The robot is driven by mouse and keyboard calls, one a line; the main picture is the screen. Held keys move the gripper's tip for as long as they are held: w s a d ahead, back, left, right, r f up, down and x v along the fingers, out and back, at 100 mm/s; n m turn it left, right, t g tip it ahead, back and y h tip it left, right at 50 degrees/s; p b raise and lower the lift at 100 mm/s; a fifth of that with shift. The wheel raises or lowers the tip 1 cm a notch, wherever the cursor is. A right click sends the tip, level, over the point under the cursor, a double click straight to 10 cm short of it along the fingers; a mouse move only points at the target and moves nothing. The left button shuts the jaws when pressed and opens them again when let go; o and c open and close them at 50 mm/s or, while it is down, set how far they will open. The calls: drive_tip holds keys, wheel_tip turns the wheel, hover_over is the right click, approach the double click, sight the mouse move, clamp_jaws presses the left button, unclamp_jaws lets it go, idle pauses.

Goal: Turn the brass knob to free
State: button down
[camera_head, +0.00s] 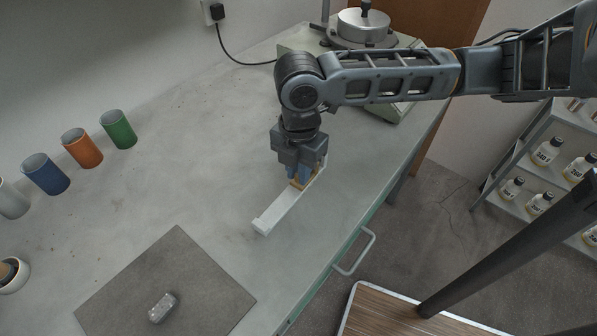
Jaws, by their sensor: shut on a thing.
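The brass knob (296,184) shows as a small yellow-gold piece at the fingertips of my gripper (298,174). It sits on a long white bar-like fixture (281,212) that lies on the bench. My gripper points down over the fixture's far part and is shut on the knob. The fingers and gripper body hide most of the knob, so its turn angle and any marking cannot be read.
The concrete bench (200,190) is mostly clear around the fixture. A dark mat (205,290) with a small grey block (162,307) lies at the front. Several coloured cups stand at the left. A machine with a round metal top (364,27) stands behind.

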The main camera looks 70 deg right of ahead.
drive_tip(key=shift+n+b, duration=0.6)
drive_tip(key=shift+n, duration=1.7)
drive_tip(key=c, duration=1.1)
unclamp_jaws()
drive_tip(key=shift+o, duration=0.2)
wheel_tip(320, 180, up, 8)
drive_tip(key=shift+f, duration=0.1)
